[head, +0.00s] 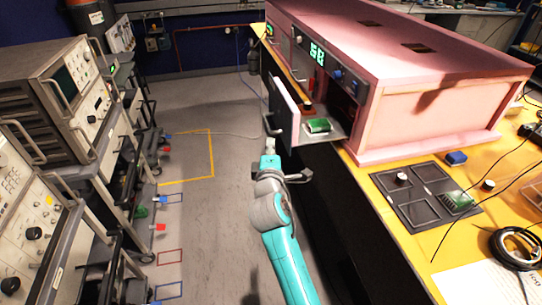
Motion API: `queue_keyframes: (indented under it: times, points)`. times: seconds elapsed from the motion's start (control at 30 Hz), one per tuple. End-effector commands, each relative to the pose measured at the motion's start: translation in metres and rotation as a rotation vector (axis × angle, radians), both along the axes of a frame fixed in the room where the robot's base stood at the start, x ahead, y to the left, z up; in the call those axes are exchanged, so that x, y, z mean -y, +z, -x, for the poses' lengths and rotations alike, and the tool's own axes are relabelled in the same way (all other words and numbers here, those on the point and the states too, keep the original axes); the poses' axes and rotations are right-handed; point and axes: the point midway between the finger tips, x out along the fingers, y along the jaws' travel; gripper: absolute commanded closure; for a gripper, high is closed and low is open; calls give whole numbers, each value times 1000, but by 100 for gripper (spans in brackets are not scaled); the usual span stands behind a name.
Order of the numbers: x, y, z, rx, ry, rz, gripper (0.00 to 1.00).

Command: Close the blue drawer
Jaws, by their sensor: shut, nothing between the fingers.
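A drawer stands pulled out of the left side of the pink enclosure. Its front panel (284,110) looks pink and dark grey from here, and I see no clear blue on it. A metal handle (267,125) is on its outer face. A green item (319,126) lies in the open drawer's tray (336,131). My gripper (269,147) is at the end of the teal arm, just below the handle and close to the drawer front. It is shut and empty. I cannot tell whether it touches the handle or front.
The pink enclosure (430,100) sits on a yellow-topped bench (385,240). Instrument racks (75,90) line the left. The grey floor (205,220) between is mostly clear.

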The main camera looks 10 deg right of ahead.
Motion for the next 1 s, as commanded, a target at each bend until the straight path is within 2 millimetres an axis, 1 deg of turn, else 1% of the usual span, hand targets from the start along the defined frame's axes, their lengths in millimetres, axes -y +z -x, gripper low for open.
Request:
queue_keyframes:
  times: [0.03, 0.13, 0.2, 0.4, 0.53, 0.9, 1.0]
  points:
    - [3, 1, -10, 2, -2, 0, 100]
    - [7, 1, -27, 0, -2, 0, 100]
    - [21, -1, -25, 0, -4, -1, 100]
    - [41, 0, -24, 0, -2, -1, 100]
    - [46, 0, -24, 0, -1, -1, 100]
    - [47, 0, -24, 0, 0, -1, 100]
    - [50, 0, -24, 1, -1, 0, 100]
